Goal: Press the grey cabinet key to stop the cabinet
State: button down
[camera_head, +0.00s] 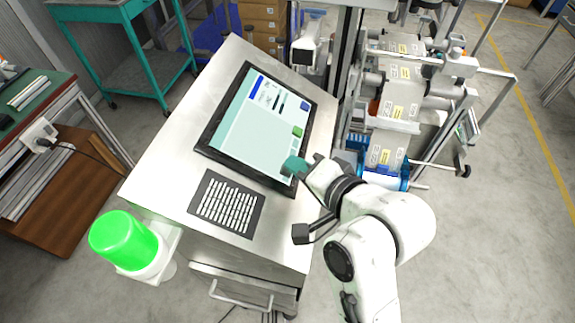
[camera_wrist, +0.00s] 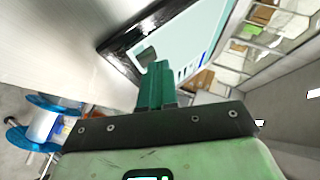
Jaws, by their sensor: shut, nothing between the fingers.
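The cabinet's slanted touch screen (camera_head: 255,125) shows a pale page with a blue banner and a green key (camera_head: 298,131) near its right edge. No grey key is clear in the head view; my gripper covers that lower right part of the screen. In the wrist view, a dark grey-green square (camera_wrist: 147,54) lies on the screen near its frame, just beyond my fingertips; I cannot tell for sure that it is the grey key. My gripper (camera_head: 294,166) has its teal fingers (camera_wrist: 157,72) shut and empty, at the screen's lower right. I cannot tell whether they touch it.
A dark keyboard (camera_head: 227,204) lies below the screen on the metal cabinet top (camera_head: 165,165). A lit green lamp (camera_head: 124,240) stands at the cabinet's front left corner. A machine with rollers (camera_head: 400,105) and a blue reel (camera_head: 385,178) stands to the right.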

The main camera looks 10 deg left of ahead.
jog(key=shift+d+r+p, duration=0.35)
jog(key=shift+r+p, duration=0.2)
jog(key=shift+r, duration=0.05)
jog(key=d+r+p, duration=0.1)
jog(key=r+p, duration=0.1)
jog(key=d+r+p, duration=0.1)
jog(key=r+p, duration=0.1)
jog(key=p, duration=0.1)
jog(key=shift+d+r, duration=0.15)
jog(key=shift+d, duration=0.05)
dwell(0.8)
